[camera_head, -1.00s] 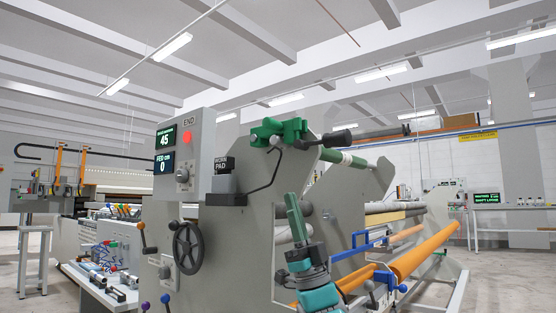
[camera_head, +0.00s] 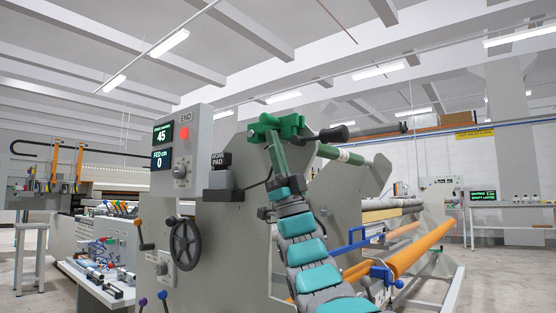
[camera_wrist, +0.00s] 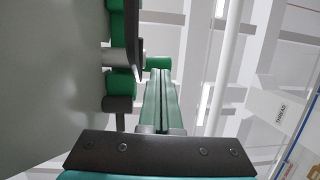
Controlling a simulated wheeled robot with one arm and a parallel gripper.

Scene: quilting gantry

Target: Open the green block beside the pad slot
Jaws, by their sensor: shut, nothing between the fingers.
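The green block (camera_head: 292,125) is mounted on top of the grey machine side plate, with a black-ended lever (camera_head: 334,135) sticking out to its right. Beside it on the left is the grey pad holder (camera_head: 220,179) under a "WORN PAD" label (camera_head: 218,160). My gripper (camera_head: 270,137) is shut and empty, its long green fingers raised to the block's front. In the wrist view, the closed fingers (camera_wrist: 158,82) point at a green part of the block (camera_wrist: 158,63). More green block pieces (camera_wrist: 122,83) are at left. I cannot tell whether the fingertips touch it.
The grey side plate (camera_head: 235,240) stands just left of my arm. A control box (camera_head: 182,150) and a handwheel (camera_head: 185,244) are on it. Orange rollers (camera_head: 420,250) and a blue bracket (camera_head: 350,243) are at right. The space above the block is clear.

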